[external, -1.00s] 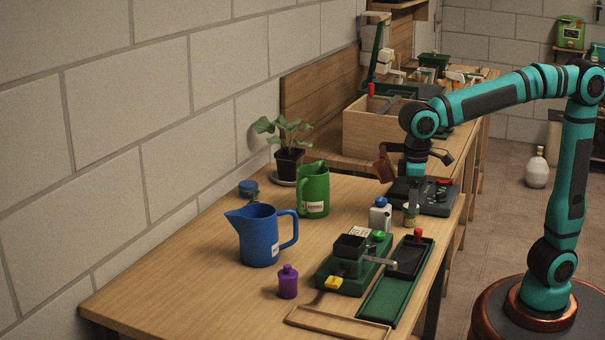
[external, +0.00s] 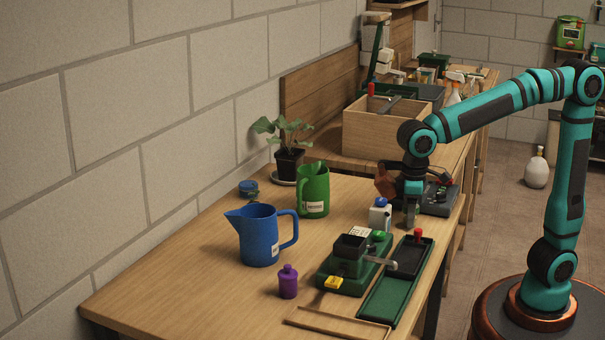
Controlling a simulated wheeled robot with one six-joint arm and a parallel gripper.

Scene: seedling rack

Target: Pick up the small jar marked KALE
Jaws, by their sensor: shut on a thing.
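My gripper (external: 411,217) is down at the table's right side, just right of a small white bottle with a blue cap (external: 380,214). It is shut on a small jar that its fingers almost wholly hide. The jar's marking cannot be read from here. Whether the jar still touches the table cannot be told. A small blue round tin (external: 248,188) stands at the far left, its marking too small to read.
A green machine with a black hopper (external: 348,257) and a green tray (external: 383,299) lie close in front. A dark device (external: 437,197) sits just behind my gripper. Blue jug (external: 259,236), green jug (external: 313,192) and purple bottle (external: 288,282) stand left.

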